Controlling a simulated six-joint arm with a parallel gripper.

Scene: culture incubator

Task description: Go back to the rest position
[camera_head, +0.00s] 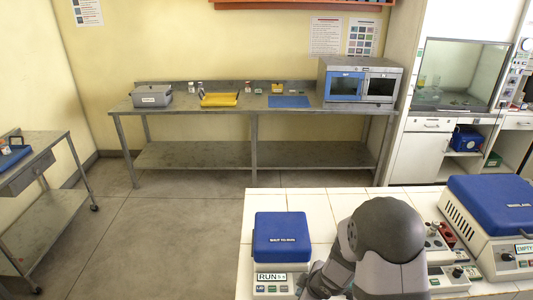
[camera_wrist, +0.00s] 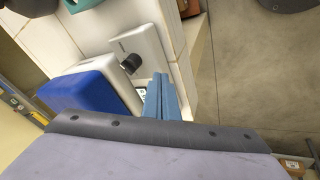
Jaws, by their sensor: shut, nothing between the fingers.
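My gripper (camera_wrist: 161,90) shows in the wrist view as two blue fingers pressed together, with nothing between them. In that view the fingers are beside a device with a blue lid (camera_wrist: 88,92) and a white device with a black knob (camera_wrist: 140,48). In the head view my grey arm rises at the front of the white tiled bench (camera_head: 315,204). The gripper itself cannot be made out there. On the far metal table, a grey incubator-like box (camera_head: 360,78) with a blue left front and a dark right window stands shut.
A blue-lidded device marked RUN (camera_head: 281,240) stands left of my arm. A small device with a knob (camera_head: 446,272) and a larger blue-lidded device marked EMPTY (camera_head: 490,222) stand to its right. Bare tiles lie behind the arm. A side table (camera_head: 45,145) stands far left.

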